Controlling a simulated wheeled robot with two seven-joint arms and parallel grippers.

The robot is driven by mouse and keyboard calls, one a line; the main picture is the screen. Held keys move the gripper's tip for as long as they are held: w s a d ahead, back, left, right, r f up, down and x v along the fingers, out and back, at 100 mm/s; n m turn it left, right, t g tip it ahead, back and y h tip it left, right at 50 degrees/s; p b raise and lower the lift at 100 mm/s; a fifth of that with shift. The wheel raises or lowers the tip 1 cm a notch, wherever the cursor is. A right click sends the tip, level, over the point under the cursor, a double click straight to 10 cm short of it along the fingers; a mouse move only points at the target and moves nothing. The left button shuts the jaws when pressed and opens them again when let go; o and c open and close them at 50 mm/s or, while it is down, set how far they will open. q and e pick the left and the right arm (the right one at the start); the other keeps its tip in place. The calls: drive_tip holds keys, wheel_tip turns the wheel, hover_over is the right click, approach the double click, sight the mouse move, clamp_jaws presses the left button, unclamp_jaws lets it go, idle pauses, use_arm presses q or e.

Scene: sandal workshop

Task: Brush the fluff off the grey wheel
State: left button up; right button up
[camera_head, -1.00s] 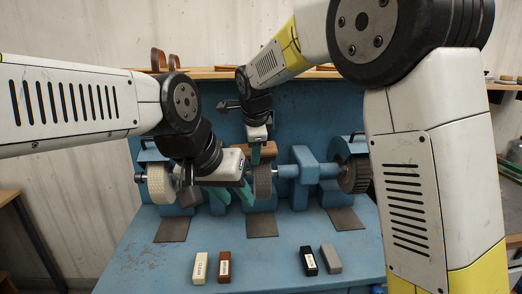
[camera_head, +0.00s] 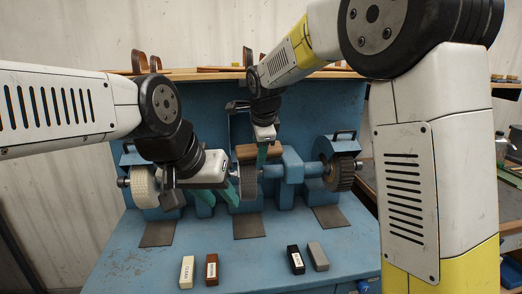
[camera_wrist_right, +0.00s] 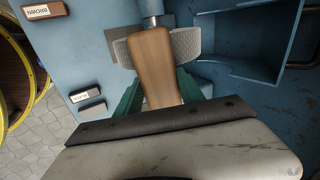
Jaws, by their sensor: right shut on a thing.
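The grey wheel (camera_head: 248,182) is the middle wheel on the blue bench grinder; it also shows in the right wrist view (camera_wrist_right: 190,44). A brush with a brown wooden body (camera_wrist_right: 155,68) is between the green fingers of my right gripper (camera_wrist_right: 158,95). In the head view the brush (camera_head: 245,151) is at the top of the wheel; its bristles are hidden. My right gripper (camera_head: 262,155) is shut on it, above the wheel. My left gripper (camera_head: 221,194) is just left of the wheel, with its green fingers apart and nothing seen between them. I cannot make out fluff.
A pale wheel (camera_head: 144,187) is at the left and a dark wheel (camera_head: 340,174) at the right. Cream (camera_head: 187,272), brown (camera_head: 212,269), black (camera_head: 296,260) and grey (camera_head: 318,256) blocks lie at the front of the blue bench (camera_head: 250,265).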

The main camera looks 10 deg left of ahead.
sight(237, 149)
drive_tip(key=shift+s+a, duration=0.3)
drive_tip(key=shift+a, duration=0.85)
drive_tip(key=shift+s+a, duration=0.35)
drive_tip(key=shift+a, duration=0.75)
drive_tip(key=shift+s+a, duration=0.3)
drive_tip(key=shift+a, duration=0.85)
drive_tip(key=v, duration=0.6)
drive_tip(key=shift+r, duration=0.15)
drive_tip(key=v, duration=0.2)
drive_tip(key=shift+s+r, duration=0.25)
drive_tip(key=shift+r, duration=0.05)
drive_tip(key=shift+d+x, duration=0.15)
drive_tip(key=shift+x, duration=1.6)
drive_tip(key=shift+d+x, duration=0.15)
drive_tip(key=shift+x, duration=1.65)
